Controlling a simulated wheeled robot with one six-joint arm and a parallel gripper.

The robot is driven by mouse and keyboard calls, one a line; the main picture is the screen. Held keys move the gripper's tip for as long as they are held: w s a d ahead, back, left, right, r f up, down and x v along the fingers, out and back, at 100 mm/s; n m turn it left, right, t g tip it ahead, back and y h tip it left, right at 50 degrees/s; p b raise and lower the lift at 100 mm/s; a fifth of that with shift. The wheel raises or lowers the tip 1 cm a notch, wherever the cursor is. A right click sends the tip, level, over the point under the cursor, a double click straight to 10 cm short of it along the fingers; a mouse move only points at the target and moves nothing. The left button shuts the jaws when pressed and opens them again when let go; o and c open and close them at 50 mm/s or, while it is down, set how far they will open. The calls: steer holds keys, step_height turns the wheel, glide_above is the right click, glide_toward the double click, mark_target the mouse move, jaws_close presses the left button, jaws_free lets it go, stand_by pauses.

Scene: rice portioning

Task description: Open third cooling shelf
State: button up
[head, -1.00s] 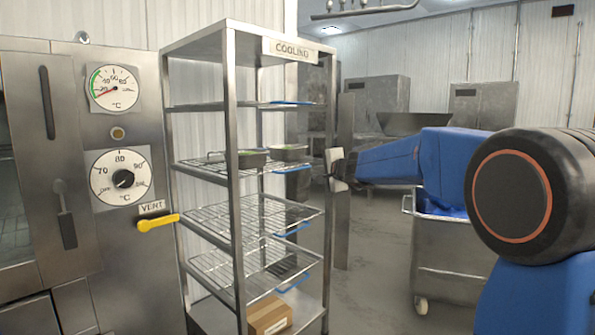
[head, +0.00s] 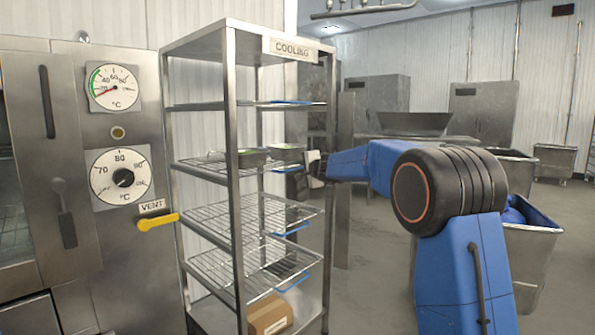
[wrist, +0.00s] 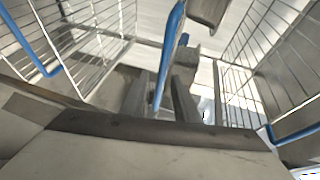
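The cooling rack (head: 234,150) stands in the middle of the head view, with several pull-out wire shelves that have blue front handles. One shelf at mid-height (head: 205,166) carries shallow metal trays (head: 252,158) and has a blue handle (head: 287,168). My gripper (head: 305,172) is at the rack's right side, level with this handle. In the wrist view, a blue handle bar (wrist: 166,62) runs between the two fingers of my gripper (wrist: 160,98). The fingers look apart; whether they touch the bar is unclear. All shelves appear pushed in.
Two lower wire shelves show blue handles (head: 292,230) and (head: 293,283). A cardboard box (head: 269,315) sits at the rack's bottom. An oven with dials and a yellow vent lever (head: 158,221) stands left. A metal cart (head: 530,240) is behind my arm at right.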

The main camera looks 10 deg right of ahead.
steer(key=shift+x, duration=0.8)
jaws_close()
steer(key=shift+d, duration=0.1)
steer(key=s+d, duration=0.8)
steer(key=s, duration=0.4)
steer(key=s+d, duration=0.9)
steer(key=s, duration=0.3)
steer(key=shift+d, duration=0.2)
